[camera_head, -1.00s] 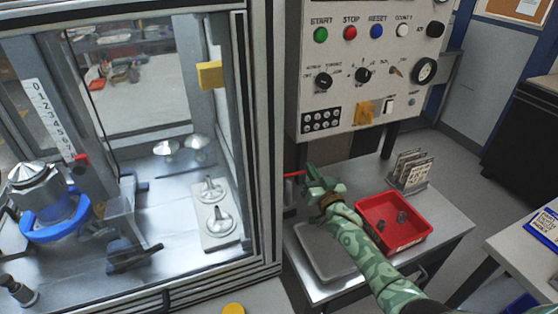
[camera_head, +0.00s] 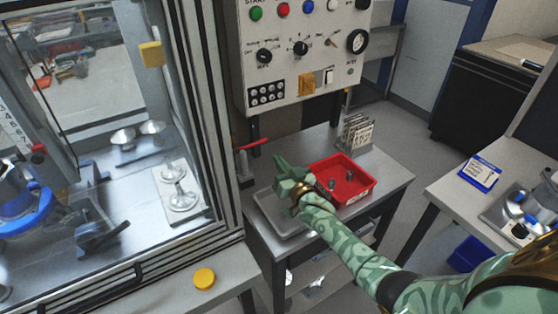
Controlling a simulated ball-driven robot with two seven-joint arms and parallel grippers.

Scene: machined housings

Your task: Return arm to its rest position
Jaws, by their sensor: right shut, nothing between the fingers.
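My right arm, patterned in green, comes in from the lower right. Its gripper (camera_head: 284,172) is shut and empty, held above the grey metal tray (camera_head: 268,216) on the side table (camera_head: 388,179), left of the red bin (camera_head: 362,186). The gripper is seen from behind and above, and the wrist covers part of the grey tray. The red bin holds a few small dark parts (camera_head: 332,184). My left gripper does not show.
The machine enclosure (camera_head: 228,190) with its frame stands on the left, with a red lever (camera_head: 250,145) beside it. The control panel (camera_head: 305,55) rises behind the table. A rack of cards (camera_head: 357,133) stands at the back. Another table (camera_head: 450,186) is at right, with floor between.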

